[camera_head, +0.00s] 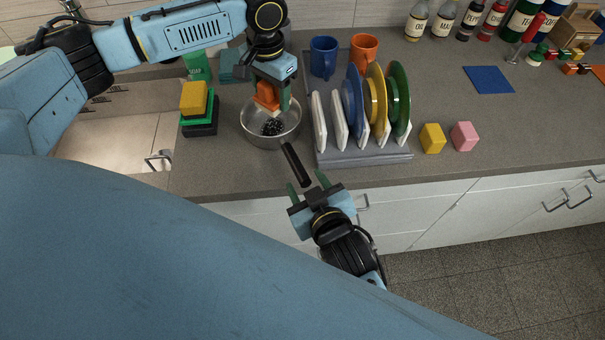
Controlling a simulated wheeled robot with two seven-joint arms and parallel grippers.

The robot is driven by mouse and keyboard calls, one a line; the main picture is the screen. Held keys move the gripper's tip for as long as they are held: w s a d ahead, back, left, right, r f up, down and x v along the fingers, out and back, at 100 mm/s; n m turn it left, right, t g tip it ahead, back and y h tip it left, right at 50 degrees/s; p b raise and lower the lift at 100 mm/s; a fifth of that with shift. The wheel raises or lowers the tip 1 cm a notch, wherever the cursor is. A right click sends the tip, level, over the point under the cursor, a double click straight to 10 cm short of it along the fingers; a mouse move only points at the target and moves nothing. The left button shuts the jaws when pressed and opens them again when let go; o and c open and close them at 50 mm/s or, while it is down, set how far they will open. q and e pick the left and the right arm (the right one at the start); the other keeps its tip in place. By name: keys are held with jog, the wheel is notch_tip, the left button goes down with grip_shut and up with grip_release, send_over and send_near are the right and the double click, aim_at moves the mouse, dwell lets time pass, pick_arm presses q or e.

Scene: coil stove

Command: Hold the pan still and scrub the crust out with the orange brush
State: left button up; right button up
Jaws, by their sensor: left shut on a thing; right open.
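The steel pan (257,134) stands on the grey counter, its black handle (296,164) pointing toward me and to the right. Dark crust (272,127) shows on the pan's floor. My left gripper (272,98) is shut on the orange brush (266,96) and holds it upright over the pan. The brush's lower end is inside the rim; I cannot tell whether it touches the crust. My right gripper (314,183) is open and empty, just below the end of the handle, with its fingers to either side of it.
A grey rack (365,158) of coloured plates stands close to the pan's right. A yellow sponge (194,98) on a green and black stack stands to the left, beside the sink (125,135). Two mugs (323,57) are behind. Yellow (432,138) and pink (464,136) blocks lie right.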

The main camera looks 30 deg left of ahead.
jog(key=shift+x, duration=1.8)
grip_shut()
